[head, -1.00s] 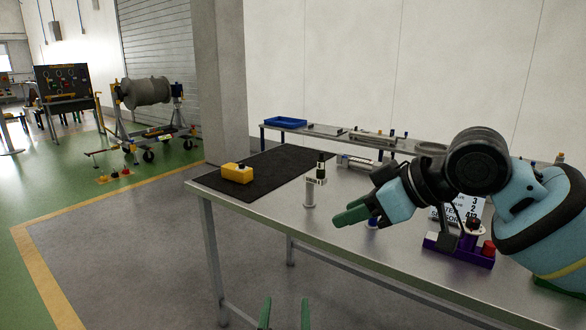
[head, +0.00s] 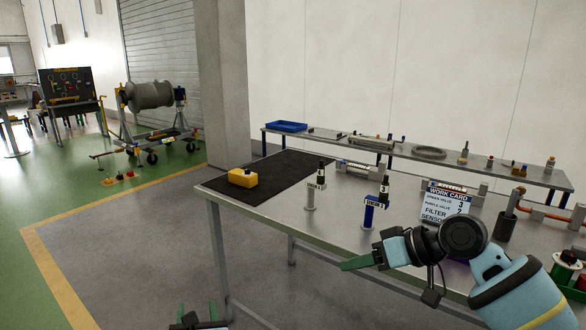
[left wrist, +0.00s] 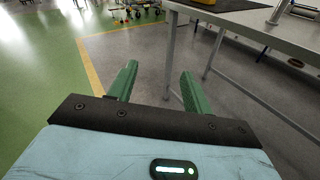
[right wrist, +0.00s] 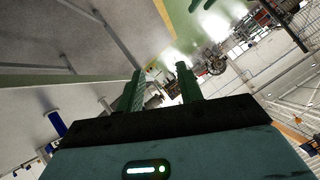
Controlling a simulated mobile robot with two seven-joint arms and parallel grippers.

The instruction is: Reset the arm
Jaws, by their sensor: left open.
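My right arm reaches in from the right in the head view, with its gripper (head: 345,264) over the workbench's (head: 290,222) front edge. In the right wrist view its two green fingers (right wrist: 160,72) stand apart with nothing between them. My left gripper (head: 198,309) shows only at the bottom edge of the head view, low in front of the bench. In the left wrist view its green fingers (left wrist: 159,72) are spread and empty, above the grey floor beside the bench.
A yellow block (head: 243,178) sits on the black mat (head: 290,170). Two labelled sensors, one on a grey stand (head: 310,196) and one on a blue stand (head: 369,212), stand near the right gripper. A work card (head: 446,205) stands behind the right arm.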

